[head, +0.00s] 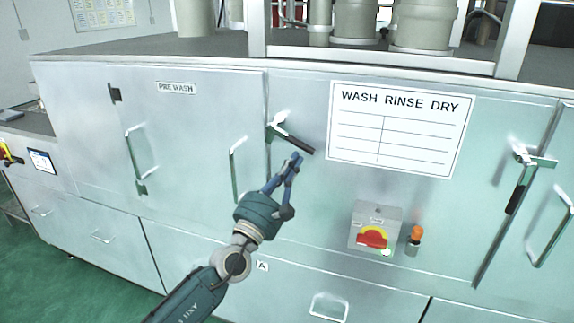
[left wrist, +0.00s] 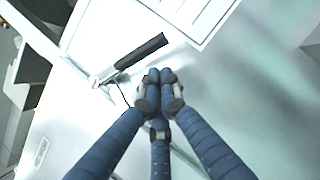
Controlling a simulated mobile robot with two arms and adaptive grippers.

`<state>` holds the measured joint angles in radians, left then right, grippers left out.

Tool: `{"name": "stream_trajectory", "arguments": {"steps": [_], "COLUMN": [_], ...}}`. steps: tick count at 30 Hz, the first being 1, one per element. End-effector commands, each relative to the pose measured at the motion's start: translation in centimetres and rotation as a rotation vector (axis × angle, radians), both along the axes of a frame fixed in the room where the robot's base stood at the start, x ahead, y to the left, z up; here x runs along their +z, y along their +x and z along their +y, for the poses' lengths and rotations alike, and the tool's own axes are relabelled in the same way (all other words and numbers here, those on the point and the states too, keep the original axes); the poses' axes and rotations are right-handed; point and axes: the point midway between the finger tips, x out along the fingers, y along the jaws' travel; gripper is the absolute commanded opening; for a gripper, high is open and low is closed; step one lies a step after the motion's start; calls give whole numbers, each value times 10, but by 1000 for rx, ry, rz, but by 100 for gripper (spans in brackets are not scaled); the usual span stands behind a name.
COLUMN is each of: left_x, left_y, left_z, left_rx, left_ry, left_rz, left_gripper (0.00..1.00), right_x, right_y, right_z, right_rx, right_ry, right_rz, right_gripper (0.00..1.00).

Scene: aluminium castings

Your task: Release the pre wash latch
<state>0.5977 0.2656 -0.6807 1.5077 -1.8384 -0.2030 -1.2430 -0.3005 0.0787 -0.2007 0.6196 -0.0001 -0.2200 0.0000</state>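The pre wash latch (head: 292,134) is a metal bracket with a black handle at the right edge of the door marked PRE WASH (head: 190,150). Its handle slants down to the right. In the left wrist view the latch's black handle (left wrist: 140,52) lies just beyond the fingertips, up and to the left. My left gripper (head: 297,160) is just below the handle's lower end in the head view. Its blue fingers (left wrist: 160,76) are drawn together at the tips, with nothing seen between them. Whether they touch the handle cannot be told. My right gripper is not in view.
A second latch (head: 520,175) with its black handle hanging down is at the right. A box with a red switch (head: 374,232) and an orange button (head: 415,236) sit below the WASH RINSE DRY sign (head: 398,135). Door handles (head: 237,170) stick out from the front.

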Motion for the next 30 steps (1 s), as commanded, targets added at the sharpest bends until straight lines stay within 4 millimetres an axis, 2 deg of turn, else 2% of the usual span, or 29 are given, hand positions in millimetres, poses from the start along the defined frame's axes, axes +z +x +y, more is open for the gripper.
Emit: {"name": "stream_trajectory", "arguments": {"steps": [3, 17, 25, 30], "left_x": [6, 8, 30, 41], "left_y": [-2, -3, -9, -10], "left_z": [-2, -4, -22, -26], "left_rx": [0, 0, -3, 1], "left_ry": [0, -15, -280, -413], "left_rz": [2, 5, 91, 134], "left_gripper": [0, 0, 0, 0], "right_x": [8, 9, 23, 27], "right_y": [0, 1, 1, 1], "right_z": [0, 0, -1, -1], "right_rx": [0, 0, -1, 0], "right_ry": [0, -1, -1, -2], "right_rz": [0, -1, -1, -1], "right_gripper": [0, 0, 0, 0]}}
